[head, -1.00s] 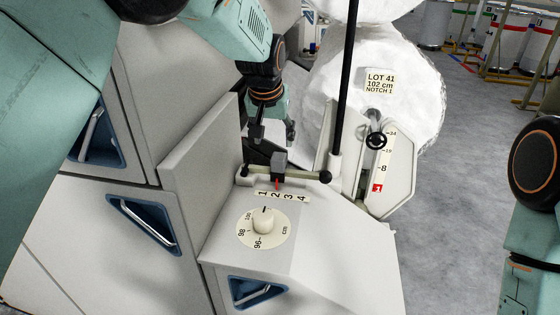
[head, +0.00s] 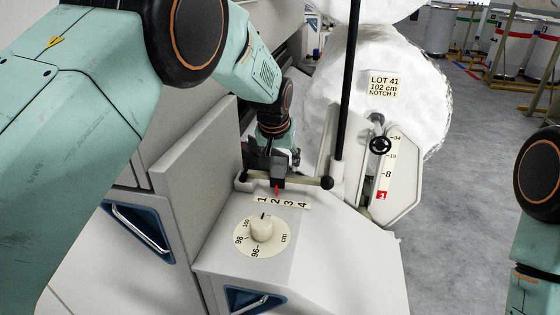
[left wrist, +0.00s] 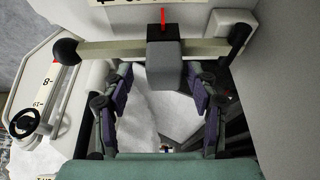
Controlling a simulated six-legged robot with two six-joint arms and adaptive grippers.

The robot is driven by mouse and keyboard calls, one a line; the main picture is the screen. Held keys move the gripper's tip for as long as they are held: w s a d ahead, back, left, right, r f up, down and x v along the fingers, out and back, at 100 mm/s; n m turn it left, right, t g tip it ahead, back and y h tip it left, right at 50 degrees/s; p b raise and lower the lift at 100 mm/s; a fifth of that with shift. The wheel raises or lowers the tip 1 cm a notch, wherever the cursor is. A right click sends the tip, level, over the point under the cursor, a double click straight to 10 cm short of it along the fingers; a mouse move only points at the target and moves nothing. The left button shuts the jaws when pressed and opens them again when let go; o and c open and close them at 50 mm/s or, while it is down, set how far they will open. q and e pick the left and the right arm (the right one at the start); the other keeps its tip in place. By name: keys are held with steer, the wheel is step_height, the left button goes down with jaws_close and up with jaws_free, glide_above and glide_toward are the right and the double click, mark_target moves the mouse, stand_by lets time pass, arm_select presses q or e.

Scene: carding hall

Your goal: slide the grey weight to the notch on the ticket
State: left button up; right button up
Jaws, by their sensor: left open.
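The ticket (head: 384,85) on the white bale reads LOT 41, 102 cm, NOTCH 1. My left gripper (head: 268,156) is at the far side of the bar, right by the weight. In the left wrist view its open fingers (left wrist: 160,82) stand on either side of the weight (left wrist: 165,56), with a gap on each side. My right gripper is out of view.
A cm dial (head: 262,229) is on the panel in front of the bar. A black upright rod (head: 346,80) rises right of the bar. A grey side panel (head: 200,165) stands close on the left. A handwheel (head: 380,145) with a slanted scale (head: 386,172) is to the right.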

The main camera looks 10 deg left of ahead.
arm_select(q)
steer(key=shift+a+f, duration=0.1)
steer(key=shift+a, duration=0.3)
steer(key=shift+c, duration=0.5)
steer(key=shift+d, duration=0.3)
steer(key=c, duration=0.5)
steer(key=shift+a, duration=0.2)
steer(key=c, duration=0.4)
jaws_close()
